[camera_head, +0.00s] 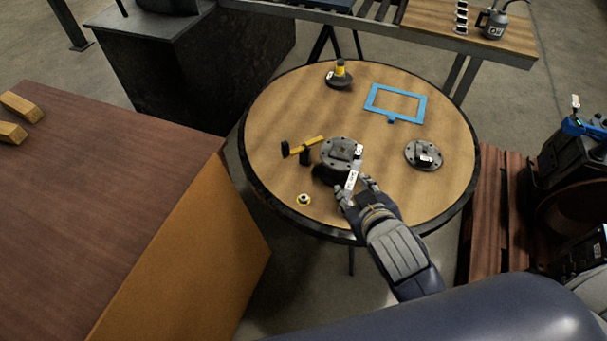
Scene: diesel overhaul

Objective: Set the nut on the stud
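A dark round flange (340,151) with holes and a raised centre lies near the table's middle; I cannot make out which part is the stud. My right gripper (354,185) is over the table just in front of this flange. A white labelled piece (352,180) shows at its fingertips; I cannot tell whether it is held. My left gripper is not in view.
A yellow-handled hammer (308,146) lies left of the flange. A second flange (424,155) lies to the right. A blue frame (397,103) and a dark piece with a yellow top (340,74) are at the back. A brown-topped box (100,190) stands left of the table.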

